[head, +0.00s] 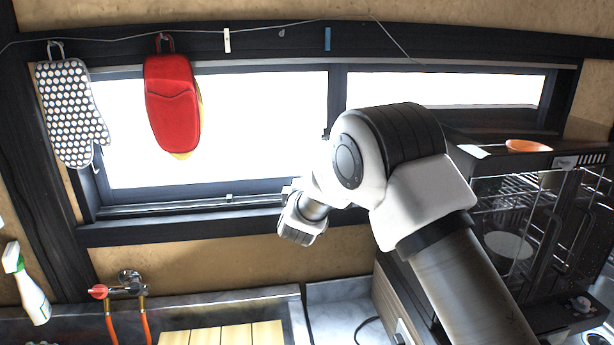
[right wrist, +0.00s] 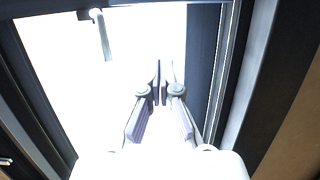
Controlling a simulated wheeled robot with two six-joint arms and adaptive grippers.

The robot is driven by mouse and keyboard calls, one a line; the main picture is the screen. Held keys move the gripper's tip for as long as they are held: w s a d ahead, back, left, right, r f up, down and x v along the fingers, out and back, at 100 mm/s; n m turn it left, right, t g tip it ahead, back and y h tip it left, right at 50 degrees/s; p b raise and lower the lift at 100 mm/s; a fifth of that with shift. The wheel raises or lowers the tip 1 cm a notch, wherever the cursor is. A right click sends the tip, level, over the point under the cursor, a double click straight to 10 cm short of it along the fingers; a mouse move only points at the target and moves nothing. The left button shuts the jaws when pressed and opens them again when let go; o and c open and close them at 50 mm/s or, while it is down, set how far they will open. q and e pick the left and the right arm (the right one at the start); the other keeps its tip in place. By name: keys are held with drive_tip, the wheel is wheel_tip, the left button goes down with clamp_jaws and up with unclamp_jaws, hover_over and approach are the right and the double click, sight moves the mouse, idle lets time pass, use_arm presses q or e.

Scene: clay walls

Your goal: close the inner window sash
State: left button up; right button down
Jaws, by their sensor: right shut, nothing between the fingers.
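The window has dark frames and bright white panes. The left sash (head: 212,187) spans the left half and a second sash (head: 440,70) lies to the right, with a dark upright (head: 337,90) between them. I cannot tell for sure which sash is the inner one. My right arm reaches up to the window and hides the lower middle of it; its fingers are not clear in the head view. In the right wrist view my right gripper (right wrist: 164,78) is shut and empty in front of the bright pane, beside a dark frame bar (right wrist: 203,55). Contact cannot be told. My left gripper is out of view.
A dotted mitt (head: 70,112) and a red mitt (head: 172,105) hang before the window's left side. A dark cabinet with wire racks (head: 515,200) stands at right. A spray bottle (head: 28,285) and a tap (head: 122,287) are at lower left.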

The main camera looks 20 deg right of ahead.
use_arm(q)
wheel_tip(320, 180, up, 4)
drive_tip(key=p, duration=0.3)
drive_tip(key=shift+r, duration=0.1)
use_arm(e)
drive_tip(key=w+d, duration=0.3)
drive_tip(key=d, duration=0.3)
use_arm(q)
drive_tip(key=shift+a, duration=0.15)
use_arm(e)
drive_tip(key=d, duration=0.2)
drive_tip(key=s+d, duration=0.1)
drive_tip(key=d, duration=0.1)
drive_tip(key=shift+d, duration=0.1)
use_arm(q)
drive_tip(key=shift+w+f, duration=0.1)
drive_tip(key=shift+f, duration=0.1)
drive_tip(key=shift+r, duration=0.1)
